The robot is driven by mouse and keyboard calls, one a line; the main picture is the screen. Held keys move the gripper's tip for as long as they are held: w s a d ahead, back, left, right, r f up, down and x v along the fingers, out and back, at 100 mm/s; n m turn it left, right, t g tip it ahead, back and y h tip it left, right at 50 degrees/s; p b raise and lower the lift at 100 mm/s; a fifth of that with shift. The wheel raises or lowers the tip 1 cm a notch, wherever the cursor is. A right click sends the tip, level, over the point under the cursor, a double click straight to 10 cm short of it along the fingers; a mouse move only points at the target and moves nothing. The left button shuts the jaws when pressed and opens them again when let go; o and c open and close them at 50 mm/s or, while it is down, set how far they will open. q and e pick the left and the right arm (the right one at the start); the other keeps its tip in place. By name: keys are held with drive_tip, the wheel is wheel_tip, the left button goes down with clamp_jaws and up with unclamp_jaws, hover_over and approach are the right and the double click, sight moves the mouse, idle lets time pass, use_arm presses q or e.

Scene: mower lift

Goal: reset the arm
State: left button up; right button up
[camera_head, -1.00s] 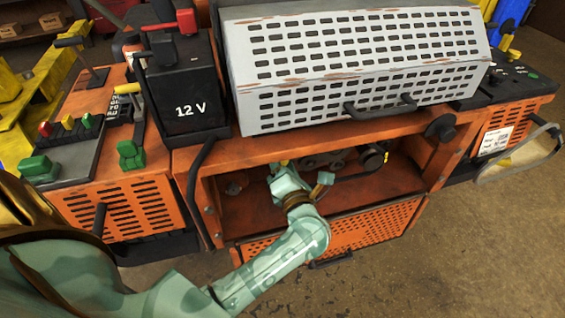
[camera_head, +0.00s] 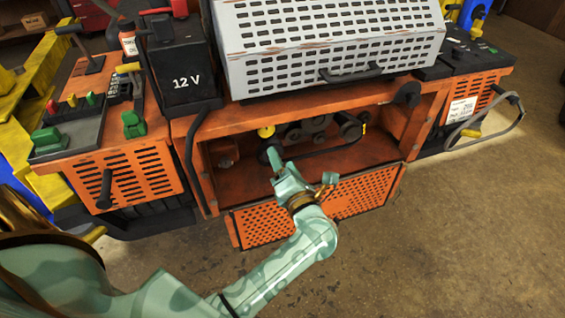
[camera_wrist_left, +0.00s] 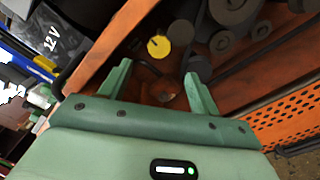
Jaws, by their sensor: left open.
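My left arm (camera_head: 275,275) comes in from the lower left in the head view. Its gripper (camera_head: 300,166) is at the mouth of the orange machine's open bay (camera_head: 235,185). In the left wrist view the two green fingers (camera_wrist_left: 155,85) stand apart with nothing between them. A yellow round knob (camera_wrist_left: 158,46) lies beyond the fingertips, apart from them; it also shows in the head view (camera_head: 265,132). Dark pulleys (camera_wrist_left: 228,10) and a belt are beside it. My right gripper does not show.
A perforated orange panel (camera_head: 350,195) hangs open low at the front of the bay. The grey slotted cover (camera_head: 335,45) is above, and a black 12 V battery (camera_head: 185,80) stands to the left. A looped handle (camera_head: 497,125) sticks out at right. The concrete floor (camera_head: 440,240) is clear.

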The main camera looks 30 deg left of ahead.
use_arm(q)
drive_tip(key=s+d+f+m+t+h, duration=0.1)
drive_tip(key=d+f+m+t+h, duration=0.2)
drive_tip(key=f+m, duration=0.5)
drive_tip(key=d+f+m+t+h, duration=0.25)
drive_tip(key=f+m+h, duration=0.3)
drive_tip(key=m, duration=0.35)
drive_tip(key=s+d+f+m+g+h, duration=0.1)
drive_tip(key=s+f+m+g+h, duration=0.2)
drive_tip(key=s+f+m, duration=0.5)
drive_tip(key=s+d+f+m+g+h, duration=0.1)
drive_tip(key=s+f+m+g+h, duration=0.25)
drive_tip(key=f, duration=0.75)
drive_tip(key=s+a+f+m+g, duration=0.2)
drive_tip(key=s+f+m+g, duration=0.1)
drive_tip(key=s, duration=0.8)
drive_tip(key=s+a+f+m+g, duration=0.3)
drive_tip(key=s+f, duration=0.3)
drive_tip(key=s, duration=0.5)
drive_tip(key=s+a+f+m+g+y, duration=0.1)
drive_tip(key=s+f+m+g, duration=0.3)
drive_tip(key=s, duration=0.7)
drive_tip(key=shift+s+a+f, duration=0.35)
drive_tip(key=shift+a+f, duration=0.4)
drive_tip(key=shift+a, duration=0.15)
